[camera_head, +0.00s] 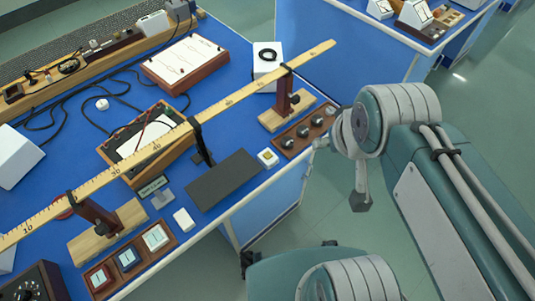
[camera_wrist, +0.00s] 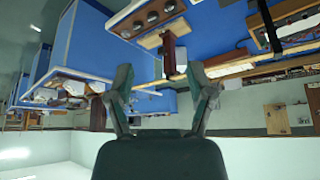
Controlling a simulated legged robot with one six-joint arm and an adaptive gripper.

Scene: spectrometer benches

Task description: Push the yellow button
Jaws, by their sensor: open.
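The yellow button (camera_head: 268,156) is a small yellow cap on a white square base. It sits on the blue bench near its front edge, between a dark grey plate and a panel of knobs. I cannot make the button out in the wrist view. My gripper (camera_wrist: 162,78) shows in the wrist view with its two fingers spread wide and nothing between them. That view looks upside down. In the head view my arm is at the right, beyond the bench's front edge and apart from the button. The gripper's fingers are not clear there.
A long ruler beam (camera_head: 240,92) on wooden stands crosses above the bench. The knob panel (camera_head: 291,139) lies right of the button, and the dark grey plate (camera_head: 222,180) left of it. Coloured switches (camera_head: 127,258) stand at the front left. Open floor (camera_head: 480,110) lies at the right.

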